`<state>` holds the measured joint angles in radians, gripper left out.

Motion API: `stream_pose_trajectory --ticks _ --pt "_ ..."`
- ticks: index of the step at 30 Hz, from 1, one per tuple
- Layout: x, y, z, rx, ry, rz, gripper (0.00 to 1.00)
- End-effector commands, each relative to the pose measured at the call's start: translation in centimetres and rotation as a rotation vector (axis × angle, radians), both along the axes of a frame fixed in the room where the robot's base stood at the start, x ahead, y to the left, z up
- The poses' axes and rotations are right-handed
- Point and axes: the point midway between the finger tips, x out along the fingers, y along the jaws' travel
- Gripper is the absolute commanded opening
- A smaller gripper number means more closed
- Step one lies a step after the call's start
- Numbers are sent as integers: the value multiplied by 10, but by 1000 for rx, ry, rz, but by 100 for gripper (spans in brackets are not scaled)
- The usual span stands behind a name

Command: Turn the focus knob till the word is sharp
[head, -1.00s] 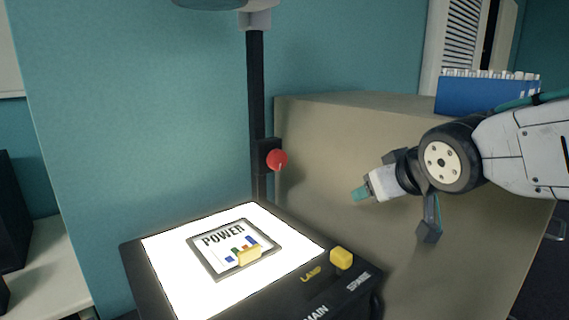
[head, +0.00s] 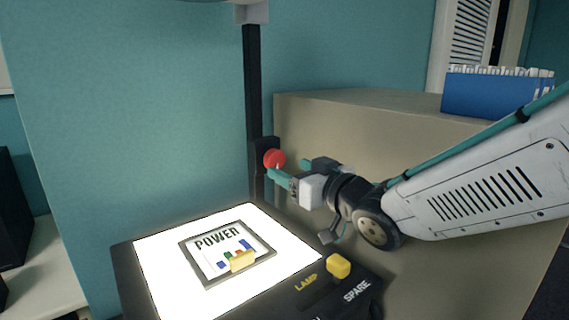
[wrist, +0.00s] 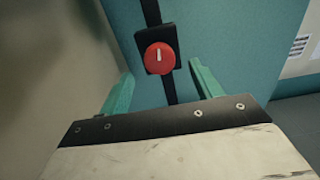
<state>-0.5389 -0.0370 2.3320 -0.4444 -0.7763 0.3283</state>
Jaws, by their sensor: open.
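The red focus knob (head: 273,158) sits on a black block on the projector's upright post (head: 252,90). In the wrist view the knob (wrist: 159,57) shows a pale pointer line standing nearly upright. My gripper (head: 290,168) is open, its teal fingertips close to the knob. In the wrist view my gripper (wrist: 160,85) has one finger on each side, with the knob beyond and between them; I see no contact. The slide (head: 226,252) with the word POWER lies on the lit projector stage (head: 165,290). The projected word is not in view.
A yellow lamp switch (head: 338,265) is on the projector's front, beside the words LAMP and SPARE. A beige cabinet (head: 400,125) stands behind my arm, with a blue box (head: 485,97) on top. A teal wall is behind the post.

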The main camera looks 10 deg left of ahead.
Motion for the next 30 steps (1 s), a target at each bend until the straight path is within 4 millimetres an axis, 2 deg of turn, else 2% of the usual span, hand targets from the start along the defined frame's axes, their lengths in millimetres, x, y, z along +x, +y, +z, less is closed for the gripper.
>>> stream_pose_trajectory --ticks 3,9,20,21,25,26,30 --pt "14 16 -1 0 1 0 65" --pt "30 34 0 -1 0 0 65" --pt "35 39 0 -1 1 -1 65" --pt "35 39 0 -1 1 -2 59" --pt "35 38 0 -1 1 -2 23" --pt "35 38 0 -1 1 -2 20" --pt "35 38 0 -7 -6 -2 20"
